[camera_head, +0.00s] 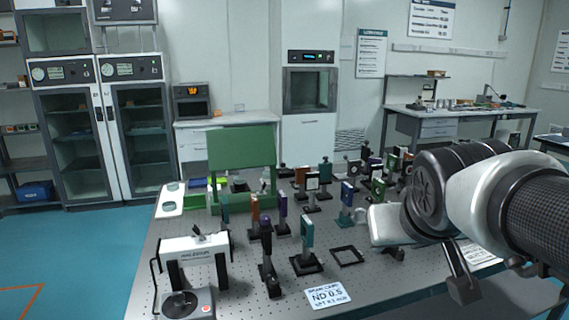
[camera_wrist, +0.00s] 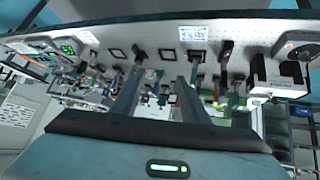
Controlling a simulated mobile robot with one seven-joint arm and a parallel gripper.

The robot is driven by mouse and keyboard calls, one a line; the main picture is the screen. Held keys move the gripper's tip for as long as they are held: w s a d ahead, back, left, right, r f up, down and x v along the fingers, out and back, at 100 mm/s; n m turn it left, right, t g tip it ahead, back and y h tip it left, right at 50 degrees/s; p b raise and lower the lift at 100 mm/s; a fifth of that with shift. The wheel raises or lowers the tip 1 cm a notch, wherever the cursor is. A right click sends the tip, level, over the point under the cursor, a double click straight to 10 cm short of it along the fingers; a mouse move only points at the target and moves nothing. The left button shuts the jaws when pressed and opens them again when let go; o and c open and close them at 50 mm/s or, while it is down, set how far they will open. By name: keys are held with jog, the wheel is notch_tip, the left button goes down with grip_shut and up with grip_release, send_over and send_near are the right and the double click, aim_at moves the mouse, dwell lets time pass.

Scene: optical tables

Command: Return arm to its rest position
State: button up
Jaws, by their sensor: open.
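My arm (camera_head: 480,195) reaches in from the right over the right part of the perforated optical table (camera_head: 235,295). In the wrist view my gripper (camera_wrist: 160,82) is open, its two dark fingers apart. No object shows held between them. The wrist camera sees the table tilted and upside down, with the mounted optics beyond the fingers. In the head view the arm's own links hide much of the gripper, and I cannot make out both fingertips.
Several post-mounted optics stand across the table. A green panel (camera_head: 242,147) rises at the back. A white bridge-shaped device (camera_head: 194,248), a round-dial instrument (camera_head: 187,303), an ND 0.5 card (camera_head: 326,295) and a black square frame (camera_head: 347,256) are nearer. Blue floor (camera_head: 75,250) is clear at left.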

jog(key=s+a+f+g+y+p, duration=0.1)
jog(key=s+a+f, duration=0.2)
jog(key=s, duration=0.3)
jog(key=s+a+f+g+y, duration=0.1)
jog(key=s+a+f+g, duration=0.15)
jog(key=s, duration=0.35)
notch_tip(320, 180, up, 13)
jog(key=w+p, duration=0.1)
jog(key=p, duration=1.1)
jog(key=shift+d+f+t, duration=0.2)
jog(key=shift+d+t, duration=0.15)
